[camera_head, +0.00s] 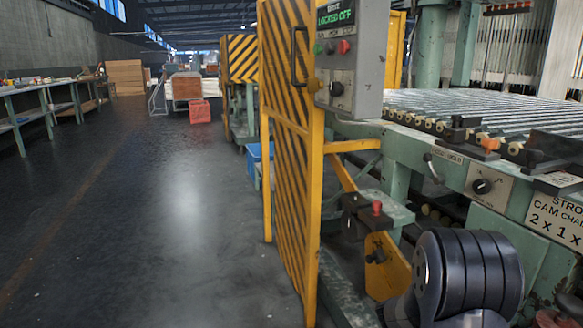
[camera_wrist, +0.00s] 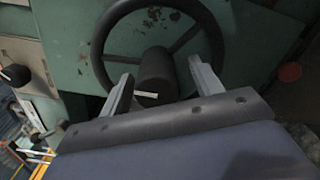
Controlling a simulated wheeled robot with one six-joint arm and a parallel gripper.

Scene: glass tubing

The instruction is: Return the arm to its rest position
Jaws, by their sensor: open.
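Behind the fingers is a black handwheel (camera_wrist: 98,48) with a dark central hub (camera_wrist: 156,72), mounted on a worn green machine panel (camera_wrist: 62,40). The hub appears between the fingers, but I cannot tell how far off it is. In the head view, a dark ribbed part of my arm (camera_head: 470,272) shows at the lower right, in front of the machine. My gripper is not visible in that view.
A yellow-and-black striped guard gate (camera_head: 285,150) stands mid-view, with a grey control box (camera_head: 352,60) reading "LOCKED OFF". The green machine with rollers (camera_head: 480,110) fills the right. The floor (camera_head: 150,220) at left is clear, with a workbench (camera_head: 45,100) and a red crate (camera_head: 200,111) farther back.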

